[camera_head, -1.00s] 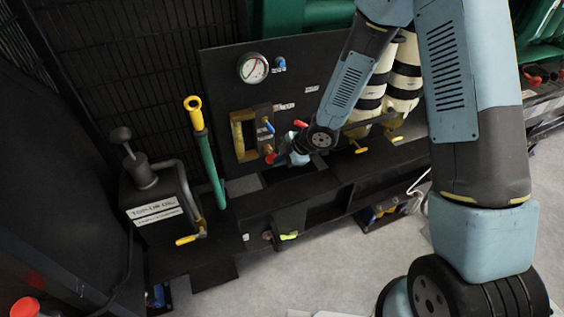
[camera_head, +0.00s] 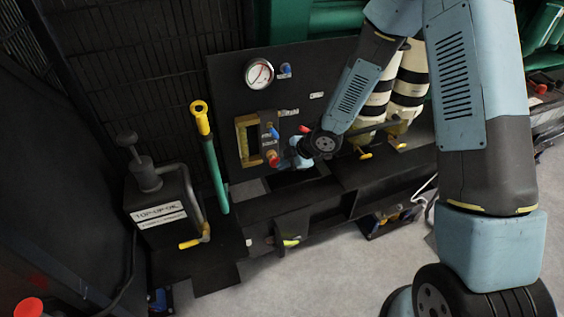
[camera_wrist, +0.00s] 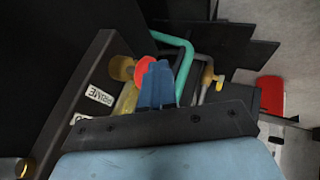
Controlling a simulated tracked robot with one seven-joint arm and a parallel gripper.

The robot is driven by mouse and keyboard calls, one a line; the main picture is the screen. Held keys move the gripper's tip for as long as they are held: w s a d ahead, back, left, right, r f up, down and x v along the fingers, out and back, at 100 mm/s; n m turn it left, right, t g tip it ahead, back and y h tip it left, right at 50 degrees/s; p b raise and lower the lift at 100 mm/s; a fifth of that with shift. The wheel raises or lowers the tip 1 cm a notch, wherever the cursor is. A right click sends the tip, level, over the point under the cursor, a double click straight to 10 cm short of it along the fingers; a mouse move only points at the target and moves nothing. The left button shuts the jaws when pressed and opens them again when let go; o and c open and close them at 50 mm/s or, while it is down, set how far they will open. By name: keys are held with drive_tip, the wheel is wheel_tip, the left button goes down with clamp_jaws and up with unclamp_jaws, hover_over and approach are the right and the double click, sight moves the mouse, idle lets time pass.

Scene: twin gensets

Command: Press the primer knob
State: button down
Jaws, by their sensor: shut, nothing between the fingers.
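A red knob (camera_head: 272,158) sits low on the valve block of the upright black panel, below small blue handles. In the wrist view the red knob (camera_wrist: 146,72) has a brass part behind it, near a white label reading PRIME (camera_wrist: 99,95). My gripper (camera_head: 287,161) is just right of the knob in the head view. In the wrist view its blue fingers (camera_wrist: 156,78) are shut and empty, with their tips beside the knob and partly covering it. I cannot tell whether they touch it.
A gauge (camera_head: 259,74) is above on the panel. A yellow-topped green pipe (camera_head: 214,170) and a black top-up oil tank (camera_head: 160,211) with a yellow handle stand to the left. Striped cream cylinders (camera_head: 409,84) are behind my arm. Grey floor is open in front.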

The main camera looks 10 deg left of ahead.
drive_tip(key=s+d+f+v, duration=0.1)
drive_tip(key=v, duration=1)
drive_tip(key=shift+s, duration=0.4)
drive_tip(key=shift+s+f, duration=0.1)
drive_tip(key=shift+s, duration=0.05)
idle(0.8)
drive_tip(key=shift+s+d, duration=0.25)
drive_tip(key=shift+s, duration=0.2)
drive_tip(key=shift+s+d, duration=0.25)
drive_tip(key=shift+s, duration=0.25)
